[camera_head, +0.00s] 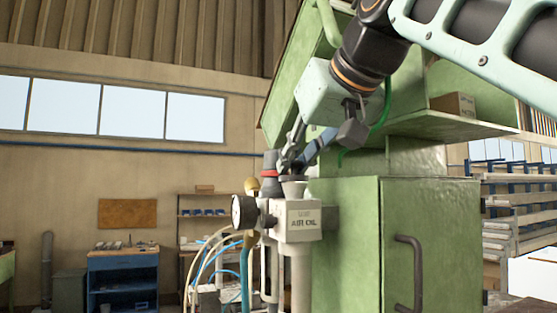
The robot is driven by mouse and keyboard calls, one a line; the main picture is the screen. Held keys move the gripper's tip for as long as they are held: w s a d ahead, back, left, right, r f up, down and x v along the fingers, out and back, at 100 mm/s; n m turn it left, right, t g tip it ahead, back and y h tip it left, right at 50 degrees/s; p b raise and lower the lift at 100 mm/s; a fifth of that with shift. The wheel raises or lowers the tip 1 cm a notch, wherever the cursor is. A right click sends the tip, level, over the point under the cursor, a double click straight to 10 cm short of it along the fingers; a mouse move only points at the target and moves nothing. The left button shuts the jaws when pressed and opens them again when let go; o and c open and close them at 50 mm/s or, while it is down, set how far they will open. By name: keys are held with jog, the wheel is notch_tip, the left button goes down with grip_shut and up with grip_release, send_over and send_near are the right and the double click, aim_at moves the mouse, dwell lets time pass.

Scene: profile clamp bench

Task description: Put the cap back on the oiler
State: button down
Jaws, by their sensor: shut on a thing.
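The oiler (298,220) is a pale grey block with dark lettering that reads like "AIR OIL", mounted at the left side of the green cabinet. A light grey funnel-shaped neck (293,188) stands on its top. My gripper (294,160) reaches down from the upper right, with its fingertips just above and slightly left of that neck. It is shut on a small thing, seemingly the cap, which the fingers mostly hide. A blue strip slants between the fingers. I cannot tell whether the cap touches the neck.
A round gauge (240,212) and a black knob with a red ring (269,173) sit close left of the neck. Blue and white hoses hang below. The green cabinet (345,245) blocks the right side, and its shelf (430,126) overhangs. A blue workbench (122,262) stands far behind.

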jog(key=c, duration=1.3)
grip_release()
jog(key=shift+r+p, duration=0.8)
jog(key=shift+r, duration=0.4)
jog(key=shift+w+d+r, duration=0.1)
jog(key=shift+d+r, duration=0.1)
jog(key=shift+r, duration=1.8)
jog(key=shift+a+r, duration=0.2)
jog(key=shift+r, duration=0.1)
jog(key=shift+c, duration=0.3)
